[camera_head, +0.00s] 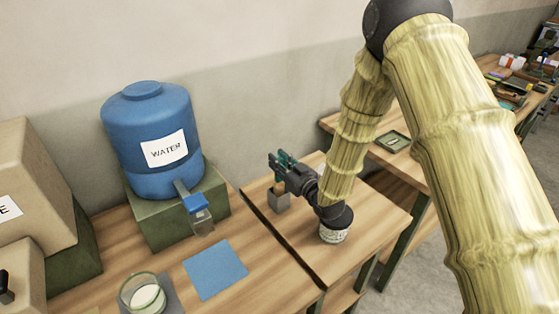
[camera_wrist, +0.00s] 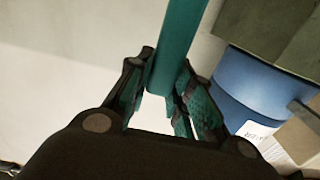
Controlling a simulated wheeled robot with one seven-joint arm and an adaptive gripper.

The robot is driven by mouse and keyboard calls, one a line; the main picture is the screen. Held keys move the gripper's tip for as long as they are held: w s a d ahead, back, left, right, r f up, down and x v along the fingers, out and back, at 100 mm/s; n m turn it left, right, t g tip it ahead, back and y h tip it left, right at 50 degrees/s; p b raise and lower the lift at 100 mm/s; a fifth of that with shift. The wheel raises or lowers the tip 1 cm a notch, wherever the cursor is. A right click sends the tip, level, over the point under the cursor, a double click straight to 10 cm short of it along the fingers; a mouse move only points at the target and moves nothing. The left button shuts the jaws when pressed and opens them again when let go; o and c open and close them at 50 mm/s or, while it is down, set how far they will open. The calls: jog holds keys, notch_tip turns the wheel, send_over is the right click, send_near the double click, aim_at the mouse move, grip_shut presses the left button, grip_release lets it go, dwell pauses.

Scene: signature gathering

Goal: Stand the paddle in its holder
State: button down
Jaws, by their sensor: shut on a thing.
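My gripper (camera_head: 282,164) is shut on a teal paddle (camera_wrist: 181,40) in the wrist view. The paddle lies between my two fingers and runs up out of the top of that view. In the head view only small teal parts show at my gripper, and I cannot tell paddle from finger pads there. A small grey block (camera_head: 280,203), likely the holder, stands on the wooden table just below my fingertips. A short brownish piece shows between the block and my gripper. I cannot tell whether the paddle is seated in the block.
A blue water barrel (camera_head: 150,120) with a tap stands on a green box to the left. A blue mat (camera_head: 215,270) and a glass jar (camera_head: 144,294) lie nearer. A white patterned pot (camera_head: 334,233) sits below my wrist. A gap separates the two tables.

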jog(key=shift+s, duration=0.3)
jog(key=c, duration=1.7)
grip_release()
jog(key=shift+w+f, duration=0.3)
jog(key=o, duration=0.3)
jog(key=shift+w+f, duration=0.1)
jog(key=shift+o, duration=0.6)
jog(key=shift+s+r, duration=0.3)
jog(key=shift+s, duration=0.05)
jog(key=shift+w+d+f, duration=0.1)
jog(key=shift+f, duration=0.1)
jog(key=b+v, duration=0.4)
jog(key=v, duration=0.7)
jog(key=shift+s+d+b, duration=0.15)
jog(key=shift+s+b, duration=0.15)
jog(key=shift+s, duration=0.1)
